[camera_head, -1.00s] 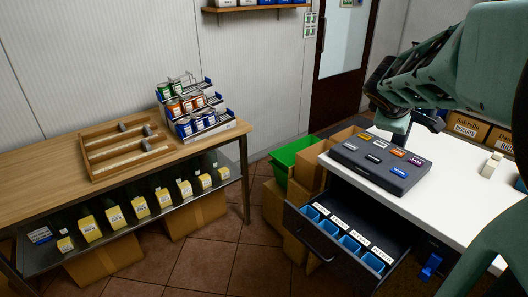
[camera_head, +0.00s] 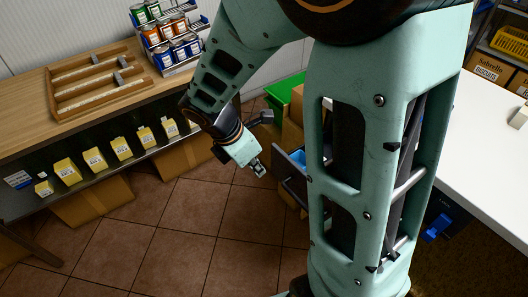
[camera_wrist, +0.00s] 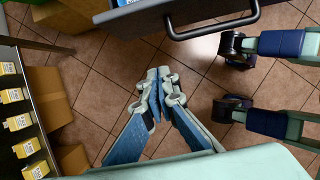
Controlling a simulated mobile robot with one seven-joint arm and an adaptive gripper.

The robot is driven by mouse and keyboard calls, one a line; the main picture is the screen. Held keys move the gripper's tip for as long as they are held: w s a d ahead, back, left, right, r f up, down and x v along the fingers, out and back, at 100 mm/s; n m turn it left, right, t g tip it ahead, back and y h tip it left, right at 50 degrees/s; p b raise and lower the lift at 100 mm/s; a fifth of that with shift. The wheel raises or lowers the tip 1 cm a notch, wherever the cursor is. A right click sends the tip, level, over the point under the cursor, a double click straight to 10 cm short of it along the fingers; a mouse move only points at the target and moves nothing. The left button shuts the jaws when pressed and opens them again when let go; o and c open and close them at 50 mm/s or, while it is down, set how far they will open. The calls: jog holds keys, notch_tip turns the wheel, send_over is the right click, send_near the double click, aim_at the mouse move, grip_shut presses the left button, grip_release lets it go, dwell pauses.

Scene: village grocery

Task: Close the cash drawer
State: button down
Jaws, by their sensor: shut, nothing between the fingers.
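The cash drawer (camera_head: 290,178) stands open under the white counter. In the head view only a narrow part of it with a blue inside shows; my arm hides the rest. In the wrist view the drawer's grey front (camera_wrist: 135,18) and its dark bar handle (camera_wrist: 212,30) are at the top edge. My gripper (camera_head: 260,172) is in front of the drawer, to its left in the head view, over the floor. Its fingertips (camera_wrist: 160,74) are together and empty, apart from the handle in the wrist view.
The wooden table (camera_head: 28,92) on the left holds a tray and a can rack, with yellow cartons on its lower shelf. Cardboard boxes (camera_head: 182,160) and a green crate (camera_head: 297,98) are near. The tiled floor (camera_head: 170,235) before the drawer is clear.

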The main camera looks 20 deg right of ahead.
jog(key=b, duration=0.3)
send_near(280, 175)
jog(key=s+a+f, duration=0.2)
jog(key=s+f, duration=0.1)
jog(key=f, duration=0.2)
jog(key=shift+w+d, duration=0.2)
jog(key=shift+d, duration=0.5)
jog(key=shift+w+d, duration=0.2)
jog(key=shift+d, duration=0.5)
jog(key=shift+w+d, duration=0.25)
jog(key=shift+d, duration=0.45)
jog(key=w+d+p, duration=0.3)
jog(key=d+p, duration=0.1)
jog(key=d, duration=0.4)
jog(key=w+d+p, duration=0.3)
jog(key=d+p, duration=0.1)
jog(key=d, duration=0.4)
jog(key=w+d+p, duration=0.3)
jog(key=d+p, duration=0.1)
jog(key=d, duration=0.4)
jog(key=shift+d, duration=0.45)
jog(key=shift+d+r, duration=0.1)
jog(key=shift+d, duration=0.05)
